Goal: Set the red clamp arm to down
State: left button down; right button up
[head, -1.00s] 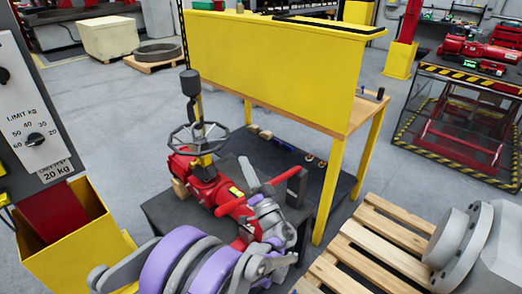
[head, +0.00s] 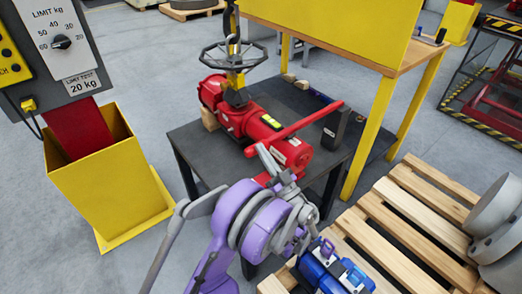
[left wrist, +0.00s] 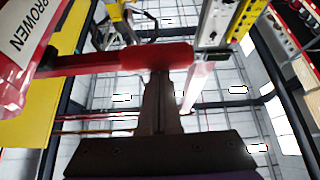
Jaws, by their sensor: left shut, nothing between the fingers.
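The red valve actuator (head: 245,115) lies on a dark table under a black handwheel. The red clamp arm (head: 300,128) slants across its near end, from lower left to upper right. It also shows in the left wrist view (left wrist: 110,60) as a red bar with a thicker end. My left gripper (head: 268,160) is close to the lower left end of this arm. In the left wrist view its shut fingers (left wrist: 160,78) reach the bar, with nothing between them. I cannot tell whether they touch it. My right gripper is not in view.
A yellow bin (head: 105,175) under a grey control panel (head: 55,45) stands at the left. A wooden pallet (head: 400,225) is at lower right. A yellow-panelled workbench (head: 350,25) stands behind. A small dark block (head: 335,128) is right of the actuator.

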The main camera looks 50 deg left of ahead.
pick_arm(q)
jog(key=shift+f+g, duration=0.2)
jog(key=shift+g, duration=0.1)
notch_tip(320, 180, up, 5)
jog(key=d+p, duration=0.1)
jog(key=p, duration=0.3)
jog(key=v, duration=1)
jog(key=shift+s+f+b, duration=0.2)
jog(key=shift+f+b, duration=0.15)
jog(key=shift+f, duration=0.1)
